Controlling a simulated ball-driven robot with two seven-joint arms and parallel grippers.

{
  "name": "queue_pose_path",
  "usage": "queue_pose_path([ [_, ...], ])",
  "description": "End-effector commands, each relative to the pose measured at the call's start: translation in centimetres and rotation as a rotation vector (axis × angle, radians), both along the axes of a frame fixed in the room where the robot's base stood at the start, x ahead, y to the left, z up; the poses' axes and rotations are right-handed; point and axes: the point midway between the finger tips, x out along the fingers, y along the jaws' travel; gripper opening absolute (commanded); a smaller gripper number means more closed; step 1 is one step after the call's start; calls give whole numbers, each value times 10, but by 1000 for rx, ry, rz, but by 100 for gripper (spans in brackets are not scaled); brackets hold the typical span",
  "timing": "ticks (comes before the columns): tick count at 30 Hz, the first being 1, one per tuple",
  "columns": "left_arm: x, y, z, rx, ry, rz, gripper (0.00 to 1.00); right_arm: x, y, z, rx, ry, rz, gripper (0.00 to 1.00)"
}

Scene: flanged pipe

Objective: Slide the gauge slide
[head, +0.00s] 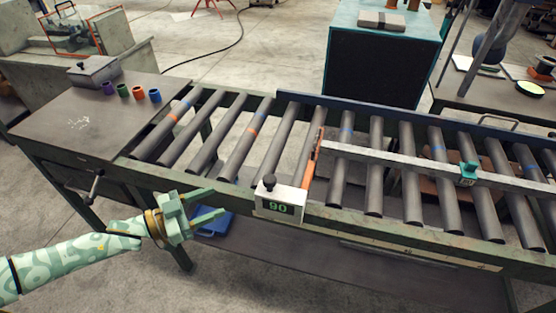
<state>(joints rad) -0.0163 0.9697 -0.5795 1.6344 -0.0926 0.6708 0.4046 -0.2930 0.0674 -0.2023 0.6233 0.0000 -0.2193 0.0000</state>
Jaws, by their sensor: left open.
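A white box with a dark display reading 90 (279,206) sits at the front rail of the roller conveyor, with a dark knob (269,183) on top. An orange strip (313,158) runs back from the box across the rollers. A grey bar (400,157) extends right from it above the rollers, with a teal block (468,173) on it. I cannot tell which of these parts is the gauge slide. My left gripper (212,203) is open and empty, left of the white box and apart from it, in front of the conveyor. My right gripper is not in view.
A grey table (90,130) with several small coloured cups and a grey box (93,71) adjoins the conveyor at left. A crank handle (94,187) juts from its front. A blue case (213,223) lies below. A teal cabinet (372,65) stands behind.

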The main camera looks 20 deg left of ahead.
Motion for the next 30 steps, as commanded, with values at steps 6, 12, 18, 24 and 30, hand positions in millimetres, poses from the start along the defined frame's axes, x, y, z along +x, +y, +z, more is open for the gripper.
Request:
queue_pose_path([
  [6,6,-11,8,-85,24,-18,52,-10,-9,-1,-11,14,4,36],
  [12,35,-41,8,-83,20,-16,52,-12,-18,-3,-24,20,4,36],
  [18,71,-79,7,-81,21,-16,52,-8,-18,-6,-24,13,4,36],
  [24,97,-107,6,-80,24,-15,52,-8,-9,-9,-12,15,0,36],
  [30,109,-119,7,-77,24,-14,52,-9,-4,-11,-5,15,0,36],
])
